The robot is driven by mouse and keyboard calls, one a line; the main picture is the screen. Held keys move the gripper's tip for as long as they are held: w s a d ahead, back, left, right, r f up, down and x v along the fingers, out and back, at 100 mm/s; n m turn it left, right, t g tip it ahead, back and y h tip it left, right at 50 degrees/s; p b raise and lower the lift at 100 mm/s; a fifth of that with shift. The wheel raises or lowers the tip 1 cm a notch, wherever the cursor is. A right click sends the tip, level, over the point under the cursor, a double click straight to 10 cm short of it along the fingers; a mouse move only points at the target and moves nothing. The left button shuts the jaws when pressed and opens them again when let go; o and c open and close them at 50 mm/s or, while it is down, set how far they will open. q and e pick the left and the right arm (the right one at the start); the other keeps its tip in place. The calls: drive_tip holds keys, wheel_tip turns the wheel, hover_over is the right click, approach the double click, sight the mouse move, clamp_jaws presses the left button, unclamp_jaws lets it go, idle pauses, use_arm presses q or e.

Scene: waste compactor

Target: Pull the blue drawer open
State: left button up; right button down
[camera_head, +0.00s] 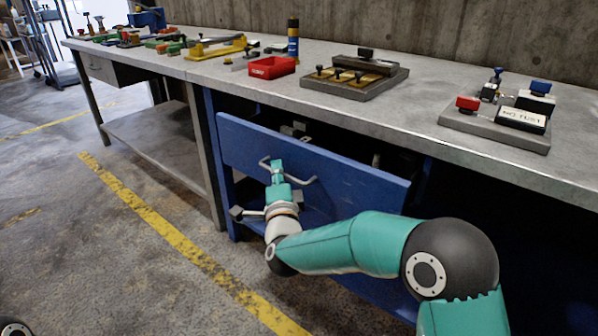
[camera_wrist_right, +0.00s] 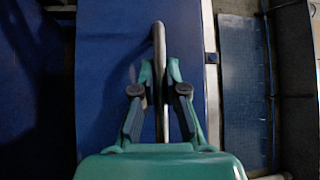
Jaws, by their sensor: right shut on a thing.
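The blue drawer (camera_head: 345,182) is under the grey workbench. Its front stands out from beneath the bench top, and a dark gap with a few small objects shows behind its upper edge. A grey bar handle (camera_head: 303,181) is fixed across the drawer front. My right gripper (camera_head: 277,168) is at this handle. In the right wrist view the handle (camera_wrist_right: 159,45) runs between the two fingers of my right gripper (camera_wrist_right: 160,75), which are closed around it, against the blue drawer front (camera_wrist_right: 110,45). My left gripper is not in view.
The workbench top (camera_head: 430,85) carries a red bin (camera_head: 272,67), a dark fixture plate (camera_head: 355,78), a grey fixture (camera_head: 500,120) and several tools at the left. The bench leg (camera_head: 207,160) stands left of the drawer. The floor in front, with a yellow line (camera_head: 165,225), is clear.

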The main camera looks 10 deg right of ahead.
drive_tip(key=s+a+b, duration=0.5)
drive_tip(key=s+a, duration=0.6)
drive_tip(key=a, duration=0.3)
drive_tip(key=shift+s+a+f, duration=0.25)
drive_tip(key=shift+a+f, duration=0.05)
drive_tip(key=c, duration=1.2)
unclamp_jaws()
drive_tip(key=shift+r, duration=0.15)
